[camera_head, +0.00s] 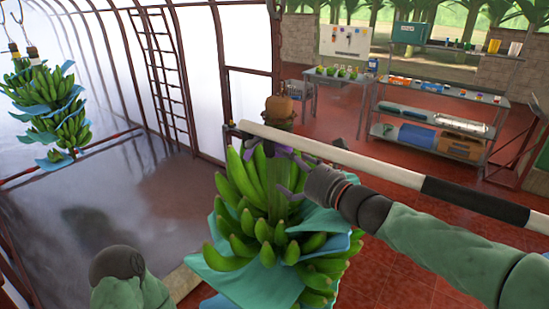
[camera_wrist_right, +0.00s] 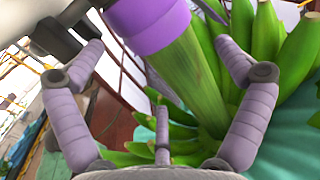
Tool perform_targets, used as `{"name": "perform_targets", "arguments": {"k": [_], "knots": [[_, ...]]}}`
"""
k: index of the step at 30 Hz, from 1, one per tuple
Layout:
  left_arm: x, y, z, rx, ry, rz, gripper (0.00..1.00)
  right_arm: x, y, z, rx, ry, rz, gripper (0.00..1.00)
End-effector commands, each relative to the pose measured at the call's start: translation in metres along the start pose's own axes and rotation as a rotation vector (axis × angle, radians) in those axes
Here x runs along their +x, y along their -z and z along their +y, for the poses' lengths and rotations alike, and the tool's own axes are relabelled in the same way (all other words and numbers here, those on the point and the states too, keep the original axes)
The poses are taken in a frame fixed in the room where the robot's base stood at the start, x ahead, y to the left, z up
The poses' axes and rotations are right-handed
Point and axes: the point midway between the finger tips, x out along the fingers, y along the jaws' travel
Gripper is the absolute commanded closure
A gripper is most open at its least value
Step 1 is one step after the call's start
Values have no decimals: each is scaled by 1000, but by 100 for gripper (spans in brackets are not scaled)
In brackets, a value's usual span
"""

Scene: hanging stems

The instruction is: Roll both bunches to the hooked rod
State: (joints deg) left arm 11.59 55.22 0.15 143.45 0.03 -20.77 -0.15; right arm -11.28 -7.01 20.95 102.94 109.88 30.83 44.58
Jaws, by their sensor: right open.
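The near green banana bunch (camera_head: 240,195) hangs in the middle of the head view, with blue sheeting around its lower part. My right gripper (camera_head: 280,168) is at the top of this bunch. In the right wrist view its open fingers (camera_wrist_right: 163,75) stand on either side of the green stem (camera_wrist_right: 188,80), just below a purple band (camera_wrist_right: 150,25); firm contact does not show. The second bunch (camera_head: 62,128) hangs apart at the upper left, with blue sheets between its tiers. No hook end can be made out for a hooked rod. My left gripper is out of view.
Behind stand a shelf unit (camera_head: 440,90) and a small table (camera_head: 335,78). A ladder (camera_head: 165,75) stands by the left wall. Open floor lies between the bunches.

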Motion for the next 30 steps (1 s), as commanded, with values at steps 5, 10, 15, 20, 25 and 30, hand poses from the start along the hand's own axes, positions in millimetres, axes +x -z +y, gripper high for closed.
{"name": "perform_targets", "arguments": {"k": [5,10,15,20,25,30], "knots": [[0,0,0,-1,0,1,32,31,0,1,1,-2,0,0],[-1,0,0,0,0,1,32,47,0,0,0,0,0,0],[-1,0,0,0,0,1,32,54,0,0,0,1,-1,0],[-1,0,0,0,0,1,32,54,0,0,0,1,-1,0],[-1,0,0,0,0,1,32,54,0,0,0,1,0,23],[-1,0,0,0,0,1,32,54,0,0,0,1,0,71]]}}
